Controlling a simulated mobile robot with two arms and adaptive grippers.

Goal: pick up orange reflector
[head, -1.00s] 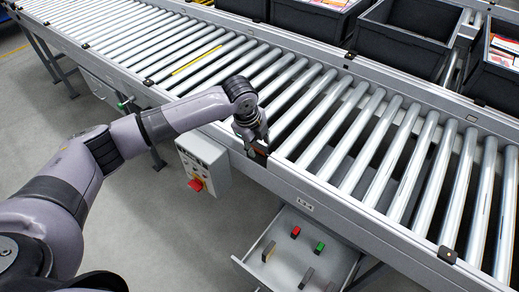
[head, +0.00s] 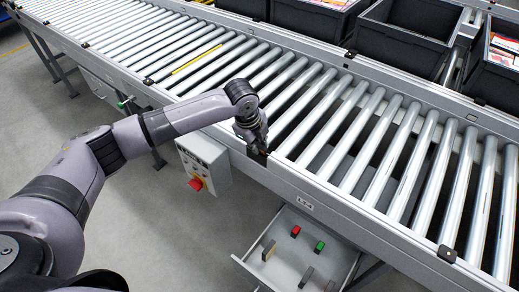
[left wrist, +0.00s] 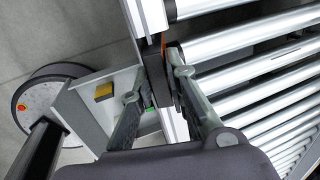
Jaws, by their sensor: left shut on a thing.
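The orange reflector shows in the left wrist view only as a thin orange sliver (left wrist: 174,44) beside a dark bracket (left wrist: 154,70) on the conveyor's side rail. The rest of it is hidden by my fingers and the bracket. My left gripper (head: 256,150) is down at the near rail of the roller conveyor (head: 345,200), over the dark bracket. In the left wrist view its fingers (left wrist: 157,85) straddle the rail edge and are shut on the reflector. I cannot tell whether the reflector is clear of the rail. My right gripper is not in view.
A grey control box (head: 203,160) with a red switch (head: 195,184) hangs just below my left gripper. An open drawer (head: 290,280) with several small blocks is below the conveyor. Dark crates (head: 405,35) stand behind. A yellow strip (head: 197,59) lies on the rollers.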

